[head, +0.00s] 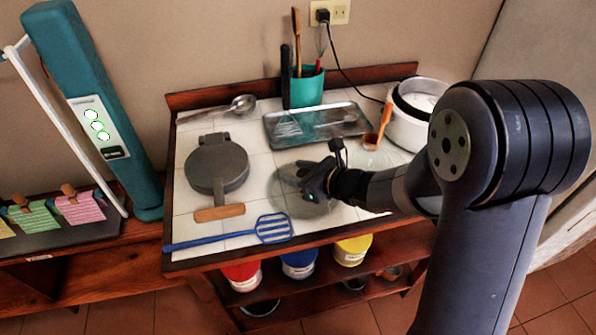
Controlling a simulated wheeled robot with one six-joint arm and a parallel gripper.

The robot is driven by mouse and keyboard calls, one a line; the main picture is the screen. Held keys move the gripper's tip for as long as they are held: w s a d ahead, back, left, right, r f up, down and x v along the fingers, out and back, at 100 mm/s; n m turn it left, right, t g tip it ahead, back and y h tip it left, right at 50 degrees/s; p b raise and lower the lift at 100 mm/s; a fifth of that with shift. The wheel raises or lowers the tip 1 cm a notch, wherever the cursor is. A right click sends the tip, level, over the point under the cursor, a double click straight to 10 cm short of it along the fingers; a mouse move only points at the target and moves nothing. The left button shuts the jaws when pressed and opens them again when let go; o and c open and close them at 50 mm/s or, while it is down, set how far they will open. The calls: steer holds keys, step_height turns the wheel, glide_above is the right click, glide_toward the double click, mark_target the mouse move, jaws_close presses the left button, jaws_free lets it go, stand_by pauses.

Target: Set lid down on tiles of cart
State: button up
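A round, see-through grey lid (309,208) is at the front middle of the white tiles of the cart (198,233). It looks flat and level, on or just above the tiles; I cannot tell if it touches them. My gripper (303,180) is low over the lid's middle, reaching in from the right. Its dark fingers hide the lid's centre and any knob there. I cannot see whether the fingers are shut on it.
A dark round press (217,167) with a wooden handle stands left. A blue slotted spatula (268,229) lies along the front edge. A metal tray (318,123), a teal utensil holder (304,88) and an open white cooker (405,129) stand behind. A wooden-handled utensil (384,122) is near the cooker.

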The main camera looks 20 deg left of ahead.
steer(key=shift+o, duration=1.1)
steer(key=shift+r, duration=0.1)
steer(key=shift+r+p, duration=0.2)
steer(key=shift+p, duration=0.15)
steer(key=v, duration=1.2)
steer(key=shift+f, duration=0.15)
